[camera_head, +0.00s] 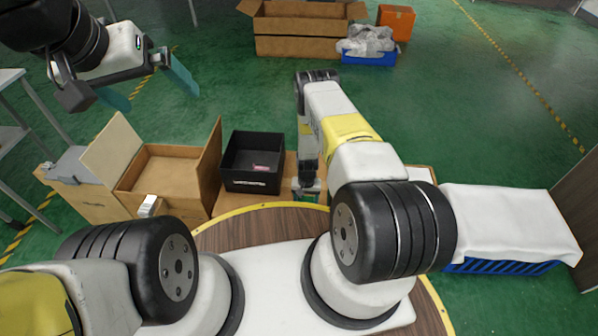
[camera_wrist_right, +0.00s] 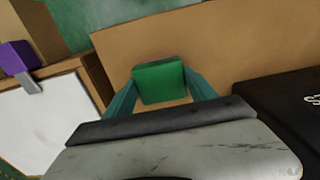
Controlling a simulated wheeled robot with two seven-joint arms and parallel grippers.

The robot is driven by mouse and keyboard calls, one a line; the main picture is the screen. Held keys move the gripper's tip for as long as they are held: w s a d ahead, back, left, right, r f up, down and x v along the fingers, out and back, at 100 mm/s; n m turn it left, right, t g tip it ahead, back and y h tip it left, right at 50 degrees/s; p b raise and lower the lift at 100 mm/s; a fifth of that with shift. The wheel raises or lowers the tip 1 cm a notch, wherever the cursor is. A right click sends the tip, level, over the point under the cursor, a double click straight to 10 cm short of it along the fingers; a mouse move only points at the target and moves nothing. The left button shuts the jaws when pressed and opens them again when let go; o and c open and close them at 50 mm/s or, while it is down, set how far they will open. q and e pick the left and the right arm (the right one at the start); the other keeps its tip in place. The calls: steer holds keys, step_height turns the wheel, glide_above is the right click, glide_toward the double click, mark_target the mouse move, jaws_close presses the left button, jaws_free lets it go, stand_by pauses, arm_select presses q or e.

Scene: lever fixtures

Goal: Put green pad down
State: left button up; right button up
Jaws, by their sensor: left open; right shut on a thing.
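A green pad (camera_wrist_right: 160,83) sits between the two teal fingers of my right gripper (camera_wrist_right: 162,92) in the right wrist view. The fingers touch its left and right sides. A tan board (camera_wrist_right: 235,45) lies behind and below the pad; I cannot tell whether the pad touches it. In the head view my right gripper (camera_head: 307,188) is low, just right of the black box, and mostly hidden by my own arm. My left gripper (camera_head: 150,88) is raised at the upper left, its teal fingers wide apart and empty.
A black box (camera_head: 252,186) stands left of my right gripper, with an open wooden box (camera_head: 168,178) further left. A white-covered blue crate (camera_head: 505,222) is at the right. A large carton (camera_head: 300,45), an orange box (camera_head: 396,18) and a blue bin (camera_head: 368,57) stand far back on green floor.

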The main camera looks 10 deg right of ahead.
steer(key=o, duration=1.3)
steer(key=shift+f, duration=0.1)
steer(key=w+a+r+t+y, duration=0.1)
steer(key=w+r, duration=0.1)
steer(key=r, duration=1.9)
steer(key=w+r+t, duration=0.1)
steer(key=w+r, duration=0.1)
steer(key=r, duration=1.9)
steer(key=s+a+r+n+t+y, duration=0.1)
steer(key=s+r, duration=0.3)
steer(key=r, duration=0.5)
steer(key=s+r+n+t, duration=0.1)
steer(key=s+r, duration=0.3)
steer(key=r, duration=0.5)
steer(key=s+r+n+t, duration=0.1)
steer(key=s+r, duration=0.4)
steer(key=s, duration=0.5)
steer(key=s+r+t, duration=0.1)
steer(key=s+r, duration=0.5)
steer(key=s, duration=0.4)
steer(key=shift+n, duration=0.4)
